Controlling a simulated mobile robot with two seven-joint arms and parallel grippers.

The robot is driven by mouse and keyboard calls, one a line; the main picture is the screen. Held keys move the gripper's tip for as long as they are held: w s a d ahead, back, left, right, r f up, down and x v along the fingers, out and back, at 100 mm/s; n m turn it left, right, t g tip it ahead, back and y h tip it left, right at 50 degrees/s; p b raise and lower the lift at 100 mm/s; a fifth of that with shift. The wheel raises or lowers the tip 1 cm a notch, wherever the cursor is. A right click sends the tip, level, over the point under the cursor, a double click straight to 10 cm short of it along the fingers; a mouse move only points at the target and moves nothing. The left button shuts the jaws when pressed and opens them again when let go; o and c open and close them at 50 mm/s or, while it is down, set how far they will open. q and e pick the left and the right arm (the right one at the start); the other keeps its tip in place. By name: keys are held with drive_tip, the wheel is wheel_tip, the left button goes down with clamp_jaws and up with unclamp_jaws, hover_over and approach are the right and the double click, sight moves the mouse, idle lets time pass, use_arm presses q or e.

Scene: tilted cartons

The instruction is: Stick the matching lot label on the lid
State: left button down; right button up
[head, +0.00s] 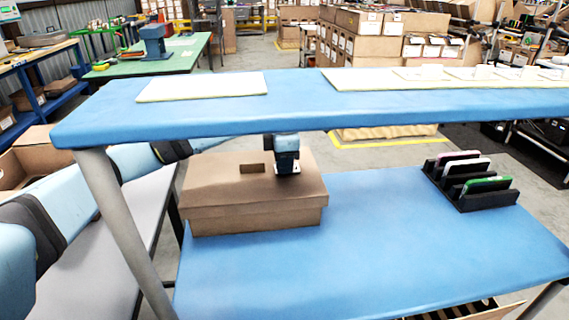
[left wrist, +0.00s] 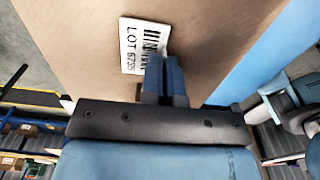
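The closed brown carton (head: 255,215) stands on the lower blue table, its lid (head: 220,185) facing up with a darker brown rectangle (head: 251,169) on it. My left gripper (head: 287,170) points down over the lid, to the right of that rectangle. In the left wrist view its fingers (left wrist: 164,70) are almost together at the edge of a white lot label (left wrist: 143,42) with a barcode and "LOT" print. The label seems gripped there, at or just above the cardboard; any gap is not clear. In the head view the gripper hides the label. My right gripper is not in view.
A raised blue shelf (head: 200,115) crosses in front, above the carton. It carries a pale mat (head: 205,86) and a longer mat with several white cards (head: 420,72). A black rack (head: 485,197) with upright slabs stands right. The table between carton and rack is clear.

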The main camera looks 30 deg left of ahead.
use_arm(q)
drive_tip(key=shift+f, duration=0.2)
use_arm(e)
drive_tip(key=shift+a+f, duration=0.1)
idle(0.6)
use_arm(q)
drive_tip(key=c, duration=1.3)
unclamp_jaws()
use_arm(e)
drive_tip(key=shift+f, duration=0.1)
use_arm(q)
wheel_tip(320, 180, up, 3)
drive_tip(key=shift+r, duration=0.15)
drive_tip(key=shift+r+p, duration=3.45)
drive_tip(key=shift+r, duration=4.75)
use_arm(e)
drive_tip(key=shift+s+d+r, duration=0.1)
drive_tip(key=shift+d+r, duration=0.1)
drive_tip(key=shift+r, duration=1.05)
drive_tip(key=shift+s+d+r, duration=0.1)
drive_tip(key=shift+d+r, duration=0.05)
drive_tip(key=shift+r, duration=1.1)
